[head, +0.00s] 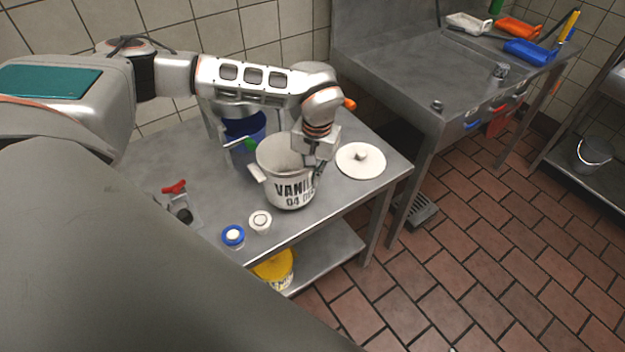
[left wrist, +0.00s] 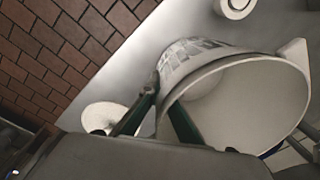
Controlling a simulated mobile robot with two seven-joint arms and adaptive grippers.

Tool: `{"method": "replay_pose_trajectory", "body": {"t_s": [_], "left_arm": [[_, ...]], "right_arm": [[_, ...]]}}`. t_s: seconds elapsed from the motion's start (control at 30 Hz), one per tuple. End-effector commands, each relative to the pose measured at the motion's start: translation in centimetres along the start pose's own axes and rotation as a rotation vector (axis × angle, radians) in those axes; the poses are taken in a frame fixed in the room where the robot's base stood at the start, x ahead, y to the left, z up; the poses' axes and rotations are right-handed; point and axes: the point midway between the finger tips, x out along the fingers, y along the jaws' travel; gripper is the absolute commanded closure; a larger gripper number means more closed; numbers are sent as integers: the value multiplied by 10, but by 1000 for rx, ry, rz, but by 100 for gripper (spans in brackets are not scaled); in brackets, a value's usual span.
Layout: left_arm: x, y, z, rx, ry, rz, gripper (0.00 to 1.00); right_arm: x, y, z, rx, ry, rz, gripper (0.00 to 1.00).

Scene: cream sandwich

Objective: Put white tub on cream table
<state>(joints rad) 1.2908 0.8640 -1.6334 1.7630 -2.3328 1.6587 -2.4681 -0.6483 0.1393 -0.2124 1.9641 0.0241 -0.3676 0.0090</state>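The white tub (head: 289,192), with dark lettering that starts "VANI", stands open and looks upright on the steel table (head: 335,208) in the head view. It also shows in the left wrist view (left wrist: 238,100), with its mouth facing the camera. My left gripper (head: 318,165) is at the tub's right rim. In the left wrist view its two dark fingers (left wrist: 164,96) straddle the wall, one outside and one inside, and look closed on it. Whether the tub's bottom touches the table is hard to tell. No table is plainly cream-coloured. My right gripper is out of view.
A white lid (head: 361,160) lies right of the tub. A blue-rimmed jar (head: 233,236) and a white jar (head: 260,221) stand in front. A blue container (head: 245,128) is behind. A yellow-lidded tub (head: 274,268) sits on the lower shelf. A steel sink unit (head: 430,80) stands right.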

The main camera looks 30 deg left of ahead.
Motion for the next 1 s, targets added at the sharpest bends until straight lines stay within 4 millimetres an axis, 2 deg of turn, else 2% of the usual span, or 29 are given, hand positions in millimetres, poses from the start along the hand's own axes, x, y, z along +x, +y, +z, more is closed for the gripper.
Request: {"method": "replay_pose_trajectory", "body": {"t_s": [0.1,0.47,0.5,0.53,0.87,1.0], "left_arm": [[10,1,0,0,0,0,100],[13,1,0,0,1,0,100],[12,0,0,0,1,0,87],[12,0,0,0,0,0,80],[12,0,0,0,0,0,79],[3,0,0,0,2,0,79]], "right_arm": [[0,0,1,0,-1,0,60],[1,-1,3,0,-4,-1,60],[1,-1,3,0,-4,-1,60],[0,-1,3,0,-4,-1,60],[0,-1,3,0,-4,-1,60],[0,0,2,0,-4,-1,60]]}}
